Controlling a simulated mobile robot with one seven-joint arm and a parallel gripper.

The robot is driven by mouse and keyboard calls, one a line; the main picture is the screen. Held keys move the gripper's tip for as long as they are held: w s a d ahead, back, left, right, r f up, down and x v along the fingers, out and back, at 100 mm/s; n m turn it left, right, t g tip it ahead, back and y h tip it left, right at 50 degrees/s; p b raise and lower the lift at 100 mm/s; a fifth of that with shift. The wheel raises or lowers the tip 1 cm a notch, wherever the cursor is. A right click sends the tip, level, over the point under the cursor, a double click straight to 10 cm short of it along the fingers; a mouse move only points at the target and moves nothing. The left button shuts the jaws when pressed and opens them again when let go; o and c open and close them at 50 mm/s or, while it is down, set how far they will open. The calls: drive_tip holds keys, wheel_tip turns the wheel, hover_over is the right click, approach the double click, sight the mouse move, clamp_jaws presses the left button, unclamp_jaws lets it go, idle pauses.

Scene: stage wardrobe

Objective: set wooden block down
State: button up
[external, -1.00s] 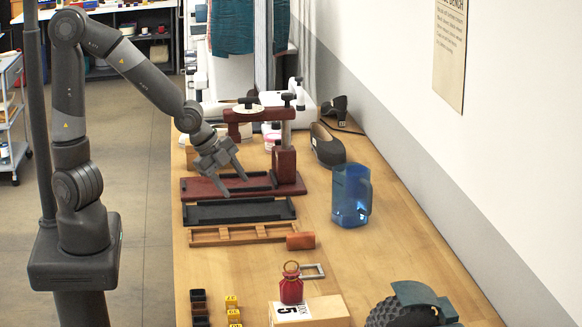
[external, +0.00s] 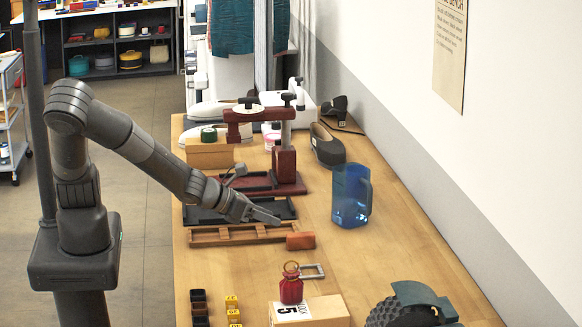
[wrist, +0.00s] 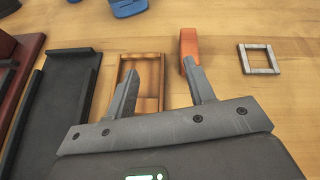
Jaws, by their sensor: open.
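An orange-brown block (external: 300,241), likely the wooden block, lies on the bench at the right end of a shallow wooden tray (external: 205,240). My gripper (external: 268,218) is open and empty, tilted down above the tray and just left of the block. In the wrist view the block (wrist: 189,45) shows beyond the tip of the right finger, which overlaps its near end. Whether they touch is unclear. The wooden tray (wrist: 143,58) lies behind the left finger and in the gap.
A black tray (external: 285,209) and a dark red press (external: 284,165) stand behind. A blue jug (external: 350,196) is to the right. A metal square frame (external: 313,271) and a red bottle (external: 291,288) are nearer. Bare bench lies right of the block.

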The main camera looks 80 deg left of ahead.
sight(299, 234)
drive_tip(key=d+m, duration=0.2)
drive_tip(key=s+d+t, duration=0.1)
drive_tip(key=shift+d+r+m+h, duration=0.2)
drive_tip(key=shift+r+m+h, duration=0.2)
drive_tip(key=shift+x, duration=2.6)
drive_tip(key=shift+d+f+x, duration=0.15)
drive_tip(key=shift+f+x, duration=0.05)
drive_tip(key=shift+x, duration=1.15)
drive_tip(key=shift+d+f+x, duration=0.1)
drive_tip(key=shift+f+x, duration=0.05)
drive_tip(key=shift+x, duration=1.25)
drive_tip(key=shift+s, duration=0.15)
clamp_jaws()
